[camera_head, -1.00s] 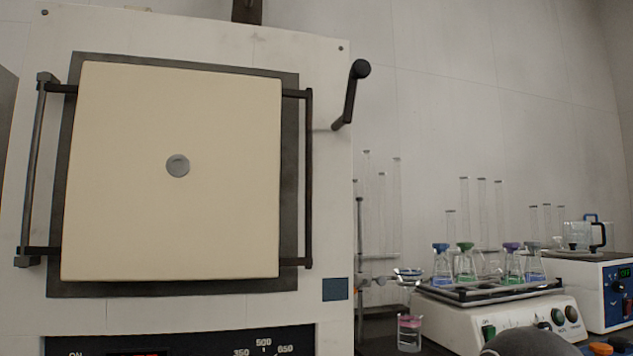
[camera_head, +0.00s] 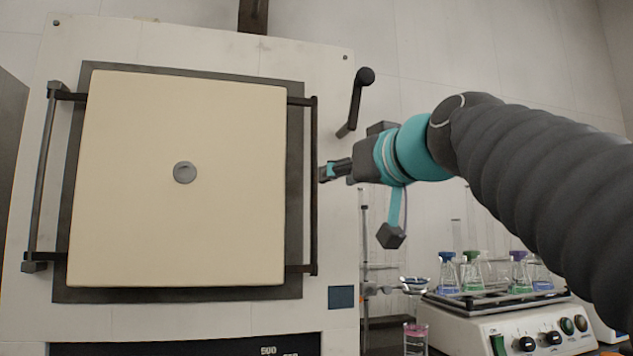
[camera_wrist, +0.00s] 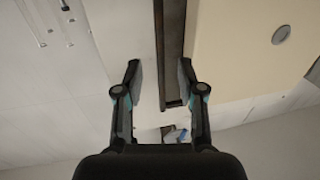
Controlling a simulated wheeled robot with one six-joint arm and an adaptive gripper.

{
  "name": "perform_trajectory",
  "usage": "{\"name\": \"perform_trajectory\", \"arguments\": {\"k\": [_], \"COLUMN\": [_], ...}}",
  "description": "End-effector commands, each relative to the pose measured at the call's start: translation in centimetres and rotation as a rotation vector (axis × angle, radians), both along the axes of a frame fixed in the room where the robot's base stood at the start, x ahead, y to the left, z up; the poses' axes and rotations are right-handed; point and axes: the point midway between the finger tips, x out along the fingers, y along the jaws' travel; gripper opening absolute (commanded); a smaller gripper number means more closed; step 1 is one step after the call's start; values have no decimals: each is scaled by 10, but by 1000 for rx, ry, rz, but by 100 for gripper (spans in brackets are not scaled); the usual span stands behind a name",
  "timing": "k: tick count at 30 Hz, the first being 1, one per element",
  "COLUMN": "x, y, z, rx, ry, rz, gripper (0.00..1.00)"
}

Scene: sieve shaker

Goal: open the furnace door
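The furnace door (camera_head: 180,185) is a cream slab with a grey central disc, and it looks closed. A dark vertical handle bar (camera_head: 314,230) runs along its right side. My gripper (camera_head: 325,172) is at mid-height of this bar, at its right edge. In the wrist view, my gripper (camera_wrist: 157,66) is open, with its fingers apart. A dark vertical bar or frame strip (camera_wrist: 172,50) shows between the fingertips, nearer the right one. Part of the cream door (camera_wrist: 240,50) lies right of it. I cannot tell whether the fingers touch the bar.
A black crank lever (camera_head: 355,100) sticks out from the furnace's upper right, above my gripper. A second bar (camera_head: 42,180) runs along the door's left side. A shaker with coloured-stopper flasks (camera_head: 490,300) stands below my arm at right. A beaker (camera_head: 415,340) stands nearby.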

Motion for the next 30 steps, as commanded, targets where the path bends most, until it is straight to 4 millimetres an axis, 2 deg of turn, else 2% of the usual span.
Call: {"name": "perform_trajectory", "arguments": {"k": [1, 9, 15, 21, 29, 30], "x": [10, 54, 78, 89, 90, 90], "y": [6, 28, 41, 46, 46, 46], "z": [2, 1, 1, 0, 0, 0], "rx": [-1, -1, 0, 0, 0, 0], "ry": [2, 3, 1, 0, 0, 0], "rz": [2, 1, 0, -1, -1, -1], "gripper": [39, 39, 39, 39, 39, 37]}}
